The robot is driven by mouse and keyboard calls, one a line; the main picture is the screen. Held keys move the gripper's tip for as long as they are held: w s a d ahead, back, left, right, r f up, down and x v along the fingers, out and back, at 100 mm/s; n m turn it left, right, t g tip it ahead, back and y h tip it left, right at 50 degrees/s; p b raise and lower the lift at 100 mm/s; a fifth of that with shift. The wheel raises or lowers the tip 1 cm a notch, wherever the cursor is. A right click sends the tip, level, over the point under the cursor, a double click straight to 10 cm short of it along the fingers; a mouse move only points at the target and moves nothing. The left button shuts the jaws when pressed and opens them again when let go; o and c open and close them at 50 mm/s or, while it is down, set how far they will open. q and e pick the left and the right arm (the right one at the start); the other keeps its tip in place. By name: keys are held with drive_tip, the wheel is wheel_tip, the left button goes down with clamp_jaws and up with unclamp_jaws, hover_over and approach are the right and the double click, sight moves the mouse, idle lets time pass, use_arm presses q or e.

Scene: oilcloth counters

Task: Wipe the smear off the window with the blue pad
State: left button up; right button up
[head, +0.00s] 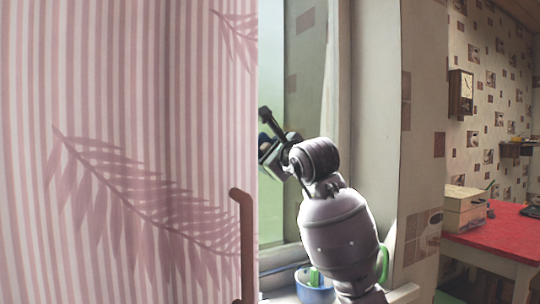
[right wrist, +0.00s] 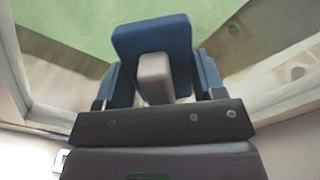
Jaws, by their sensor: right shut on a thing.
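The window (head: 305,75) shows as a narrow strip of pane with green and pale light behind it. Its left part is hidden behind a pink striped panel. My right gripper (head: 272,148) is raised in front of the pane, shut on the light block-shaped grip (right wrist: 154,72) of the blue pad. The blue pad (right wrist: 155,35) faces the green pane (right wrist: 65,25) in the right wrist view. I cannot tell whether the pad touches the glass. I make out no smear on the visible glass. My left gripper is not in view.
The pink striped panel (head: 120,120), with a brown bar handle (head: 246,240), fills the left close by. A blue and white cup (head: 314,288) holding something green stands on the sill below my right arm. A red table (head: 495,240) with a wooden box (head: 463,210) is at right.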

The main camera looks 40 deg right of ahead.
sight(270, 139)
drive_tip(key=shift+s+d, duration=1.2)
drive_tip(key=shift+d, duration=4.1)
drive_tip(key=shift+w+a+r+p, duration=0.3)
drive_tip(key=shift+w+a, duration=0.1)
drive_tip(key=shift+a, duration=1.4)
drive_tip(key=shift+w+a+r+p, duration=0.25)
drive_tip(key=shift+w+a+p, duration=0.15)
drive_tip(key=shift+a, duration=1.4)
drive_tip(key=shift+w+a+r+p, duration=0.3)
drive_tip(key=shift+w+a, duration=0.1)
drive_tip(key=shift+a, duration=1.4)
drive_tip(key=shift+r+p, duration=0.3)
drive_tip(key=shift+r, duration=0.7)
drive_tip(key=shift+d+f, duration=0.1)
drive_tip(key=shift+d, duration=0.15)
drive_tip(key=shift+s+d+f, duration=0.1)
drive_tip(key=shift+s+d, duration=0.1)
drive_tip(key=shift+d, duration=0.7)
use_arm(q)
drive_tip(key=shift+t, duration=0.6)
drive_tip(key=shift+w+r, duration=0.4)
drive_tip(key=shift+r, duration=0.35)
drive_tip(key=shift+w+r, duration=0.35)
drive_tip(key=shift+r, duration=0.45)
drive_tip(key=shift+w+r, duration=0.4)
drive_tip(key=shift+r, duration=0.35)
use_arm(e)
drive_tip(key=s+d, duration=0.2)
drive_tip(key=d, duration=0.6)
drive_tip(key=shift+d, duration=0.25)
